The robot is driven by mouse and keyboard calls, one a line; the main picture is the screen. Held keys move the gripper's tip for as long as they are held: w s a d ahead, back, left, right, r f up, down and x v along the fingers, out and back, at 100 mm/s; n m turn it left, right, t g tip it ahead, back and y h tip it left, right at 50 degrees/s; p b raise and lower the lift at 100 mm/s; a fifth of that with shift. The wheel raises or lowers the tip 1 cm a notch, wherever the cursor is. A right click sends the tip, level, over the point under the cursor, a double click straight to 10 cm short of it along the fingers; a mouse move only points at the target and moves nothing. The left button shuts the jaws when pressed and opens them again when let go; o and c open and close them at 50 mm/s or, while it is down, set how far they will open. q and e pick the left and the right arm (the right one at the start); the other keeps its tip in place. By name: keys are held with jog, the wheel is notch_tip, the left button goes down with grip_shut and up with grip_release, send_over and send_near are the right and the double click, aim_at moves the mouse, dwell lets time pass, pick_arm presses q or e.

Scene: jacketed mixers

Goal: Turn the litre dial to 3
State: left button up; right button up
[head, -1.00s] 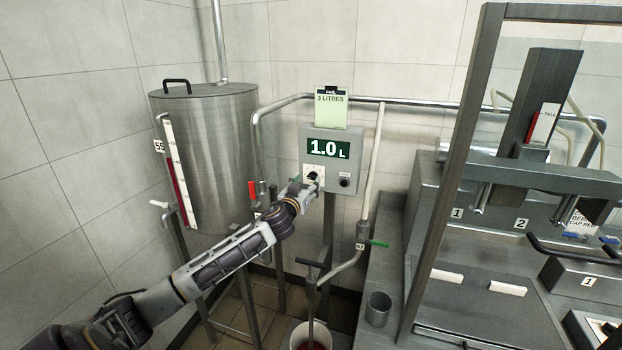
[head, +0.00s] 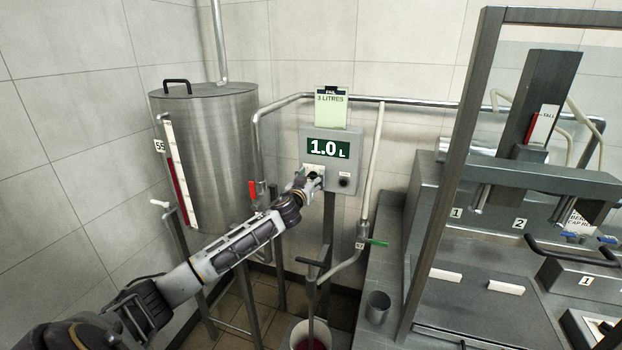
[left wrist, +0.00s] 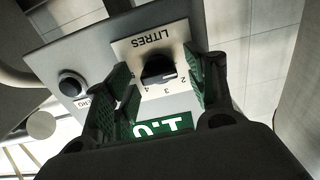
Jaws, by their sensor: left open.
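The litre dial (left wrist: 158,70) is a black knob on a pale plate marked LITRES, with numbers around it, in the left wrist view. It sits on the front of a grey control box (head: 360,178) whose green display (head: 328,149) reads 1.0 L. A card above the box (head: 331,108) reads 3 LITRES. My left gripper (head: 312,180) is at the dial plate in the head view and hides most of the dial there. In the left wrist view its open green-padded fingers (left wrist: 165,85) stand on either side of the knob, with gaps showing. My right gripper is not in view.
A second black button (head: 344,182) sits right of the dial in the head view. A steel tank (head: 215,140) stands left. A red-handled valve (head: 252,191) and pipes are close to my left arm. A bucket (head: 296,339) stands on the floor below.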

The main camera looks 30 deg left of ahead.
pick_arm(q)
jog(key=shift+c, duration=0.3)
jog(key=c, duration=1)
jog(key=shift+o, duration=0.2)
